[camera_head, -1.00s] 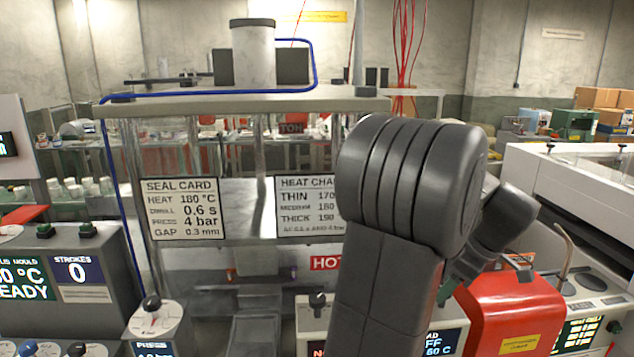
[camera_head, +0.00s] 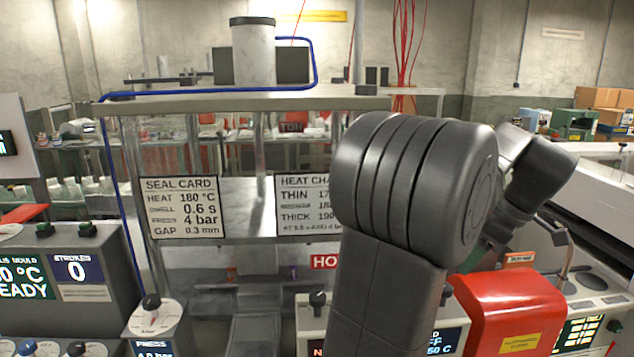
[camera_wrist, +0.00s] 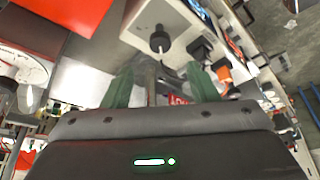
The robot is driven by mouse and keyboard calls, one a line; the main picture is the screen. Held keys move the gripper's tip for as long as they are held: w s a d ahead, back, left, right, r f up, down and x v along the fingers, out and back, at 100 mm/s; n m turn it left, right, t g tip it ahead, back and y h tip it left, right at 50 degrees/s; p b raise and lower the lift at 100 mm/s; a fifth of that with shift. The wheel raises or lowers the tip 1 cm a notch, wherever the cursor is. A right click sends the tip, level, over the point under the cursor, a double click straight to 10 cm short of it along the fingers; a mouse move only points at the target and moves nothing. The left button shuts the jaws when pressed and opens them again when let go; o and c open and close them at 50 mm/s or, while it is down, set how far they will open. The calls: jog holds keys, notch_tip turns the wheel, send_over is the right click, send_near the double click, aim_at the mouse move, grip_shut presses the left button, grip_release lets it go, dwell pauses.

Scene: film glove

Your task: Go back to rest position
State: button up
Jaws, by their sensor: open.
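My gripper (camera_wrist: 160,80) shows in the wrist view with its two green fingers spread apart and nothing between them. In the head view my dark grey arm stands bent in front of the press, and its forearm links cover most of the gripper. The wrist part of the arm is raised above the red-covered machine (camera_head: 510,305) at the right. In the wrist view a pale box with a black knob (camera_wrist: 160,38) lies beyond the fingers.
The press frame (camera_head: 250,103) with its seal card (camera_head: 181,207) stands in the middle. A mould control panel (camera_head: 65,270) is at the left. A white long machine (camera_head: 600,190) is at the right. Cardboard boxes (camera_head: 602,98) stand at the back right.

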jog(key=x, duration=0.8)
jog(key=shift+a+f, duration=0.15)
jog(key=shift+f, duration=0.15)
jog(key=shift+w+f, duration=0.15)
jog(key=shift+f, duration=0.05)
jog(key=m, duration=0.2)
jog(key=m+t+h+p, duration=0.1)
jog(key=m, duration=0.2)
jog(key=shift+a+h, duration=0.25)
jog(key=shift+h, duration=0.05)
jog(key=m+h+p, duration=0.1)
jog(key=m, duration=0.3)
jog(key=shift+a+m+t+h+p, duration=0.15)
jog(key=shift+m+t+h+p, duration=0.25)
jog(key=shift+a+m+h+p, duration=0.1)
jog(key=shift+m+h+p, duration=0.5)
jog(key=shift+m, duration=1.5)
jog(key=shift+a+m+g+h+b, duration=0.1)
jog(key=shift+m+g+h+b, duration=0.6)
jog(key=shift+m, duration=1.1)
jog(key=shift+m, duration=0.3)
jog(key=shift+a, duration=0.1)
